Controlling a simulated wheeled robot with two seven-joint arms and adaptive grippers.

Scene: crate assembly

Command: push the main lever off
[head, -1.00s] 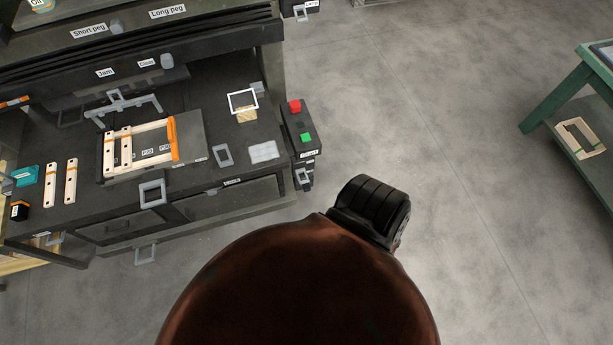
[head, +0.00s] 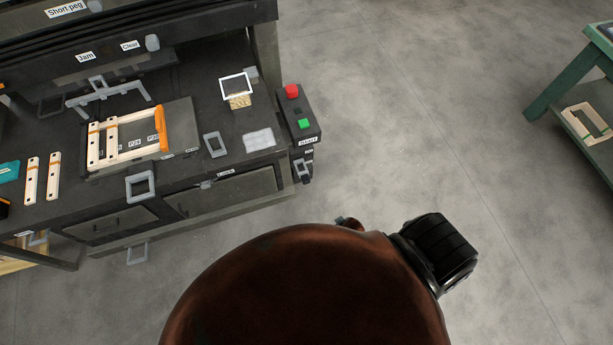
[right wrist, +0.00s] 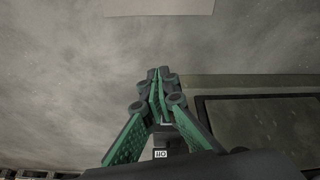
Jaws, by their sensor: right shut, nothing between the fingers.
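A grey lever-like handle (head: 303,169) sits low on the front of the button box (head: 312,131) at the bench's right end in the head view. A small label is above it; I cannot read it surely. My right gripper (right wrist: 155,78) has green-padded fingers, tips together and empty, in the right wrist view. A small white label (right wrist: 160,154) shows behind its fingers, with a dark part partly hidden by them. Whether the fingers touch the lever cannot be told. My left gripper is not in view.
The box carries a red button (head: 291,91) and a green button (head: 303,124). The dark bench (head: 190,160) holds a wooden crate frame (head: 127,138) and loose slats (head: 53,176). A green table (head: 568,75) stands far right. The floor between is clear.

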